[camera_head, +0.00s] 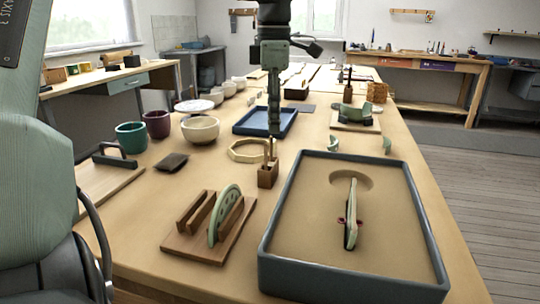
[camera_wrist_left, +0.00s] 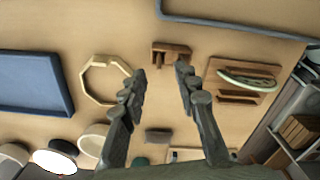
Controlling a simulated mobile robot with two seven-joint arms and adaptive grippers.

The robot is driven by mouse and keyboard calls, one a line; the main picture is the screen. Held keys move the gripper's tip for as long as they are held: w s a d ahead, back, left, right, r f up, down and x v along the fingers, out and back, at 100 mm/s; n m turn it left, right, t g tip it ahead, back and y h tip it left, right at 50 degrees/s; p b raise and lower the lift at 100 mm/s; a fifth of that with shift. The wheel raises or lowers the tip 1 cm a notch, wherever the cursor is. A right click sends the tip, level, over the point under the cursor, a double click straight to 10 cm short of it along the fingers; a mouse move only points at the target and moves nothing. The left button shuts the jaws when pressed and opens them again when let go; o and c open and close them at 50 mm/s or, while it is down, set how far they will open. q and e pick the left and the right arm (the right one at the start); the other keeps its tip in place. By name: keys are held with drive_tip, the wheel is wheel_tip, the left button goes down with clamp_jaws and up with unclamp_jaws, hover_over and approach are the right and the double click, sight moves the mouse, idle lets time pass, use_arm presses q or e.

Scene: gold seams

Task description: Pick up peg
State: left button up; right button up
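A small wooden block (camera_head: 268,176) stands on the table with what look like thin upright pegs (camera_head: 267,158) in it; they are too small to tell apart. In the left wrist view the block (camera_wrist_left: 171,50) lies just beyond the fingertips. My left gripper (camera_head: 274,132) points down above the block and partly hides its top. In the left wrist view its two fingers (camera_wrist_left: 160,70) are spread apart with nothing between them. My right gripper is not in view.
A grey-rimmed sand tray (camera_head: 300,225) with a thin object in it stands right of the block. A wooden rack (camera_head: 190,245) with a pale green plate piece (camera_head: 226,212) is in front. A pale octagonal ring (camera_head: 245,151), a blue tray (camera_head: 250,128) and bowls (camera_head: 200,130) are behind.

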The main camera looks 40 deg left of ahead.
sight(271, 156)
use_arm(q)
drive_tip(key=f, duration=0.4)
drive_tip(key=shift+s+a+f, duration=0.1)
drive_tip(key=shift+a+f, duration=0.2)
drive_tip(key=shift+f, duration=0.1)
clamp_jaws()
